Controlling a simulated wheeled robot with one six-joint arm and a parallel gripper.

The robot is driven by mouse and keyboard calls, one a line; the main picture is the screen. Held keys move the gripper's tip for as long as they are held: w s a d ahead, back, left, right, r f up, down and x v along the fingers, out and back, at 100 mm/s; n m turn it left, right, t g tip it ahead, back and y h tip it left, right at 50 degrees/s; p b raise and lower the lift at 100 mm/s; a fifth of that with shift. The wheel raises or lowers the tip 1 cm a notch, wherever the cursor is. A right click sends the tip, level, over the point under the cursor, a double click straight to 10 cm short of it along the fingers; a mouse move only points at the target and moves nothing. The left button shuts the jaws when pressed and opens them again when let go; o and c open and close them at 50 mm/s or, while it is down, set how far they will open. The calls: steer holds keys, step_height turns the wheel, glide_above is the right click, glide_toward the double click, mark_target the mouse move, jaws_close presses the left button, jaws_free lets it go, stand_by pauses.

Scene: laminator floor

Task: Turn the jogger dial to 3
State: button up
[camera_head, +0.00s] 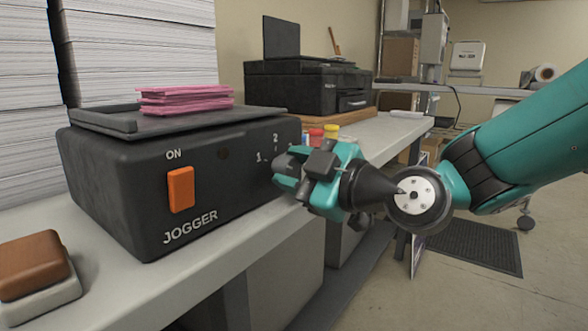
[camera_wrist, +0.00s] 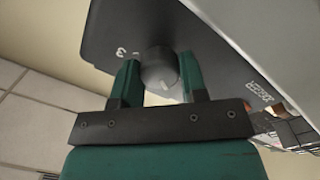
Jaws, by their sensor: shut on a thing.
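The jogger (camera_head: 115,195) is a black box on the bench, with a lit-looking orange switch (camera_head: 181,189) under the word ON. The marks 1 and 2 show at the right of its front. The dial is hidden behind my gripper (camera_head: 290,172) in the head view. In the wrist view the round dark dial (camera_wrist: 160,68) sits between the two fingers of my gripper (camera_wrist: 160,76), which is shut on it. A pale mark shows on the dial's near edge. The figure 3 (camera_wrist: 121,51) is on the panel beside the left finger.
Pink sheets (camera_head: 185,100) lie on the jogger's top tray. A black printer (camera_head: 308,88) stands behind, with small coloured bottles (camera_head: 322,133) nearer. A brown-topped block (camera_head: 34,265) sits at the bench's front left. Tall paper stacks (camera_head: 140,45) rise behind.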

steer(key=shift+m, duration=0.3)
steer(key=m, duration=0.3)
steer(key=shift+b, duration=0.35)
steer(key=m, duration=0.4)
steer(key=shift+r, duration=0.15)
steer(key=m, duration=0.3)
steer(key=shift+m, duration=0.3)
steer(key=m+p, duration=0.1)
steer(key=m, duration=0.2)
steer(key=shift+r+g, duration=0.15)
steer(key=shift+g, duration=0.25)
steer(key=m+p, duration=0.2)
steer(key=m, duration=0.3)
steer(key=shift+w, duration=0.1)
steer(key=shift+d+m+p, duration=0.1)
steer(key=shift+m+p, duration=0.75)
steer(key=shift+m, duration=1.05)
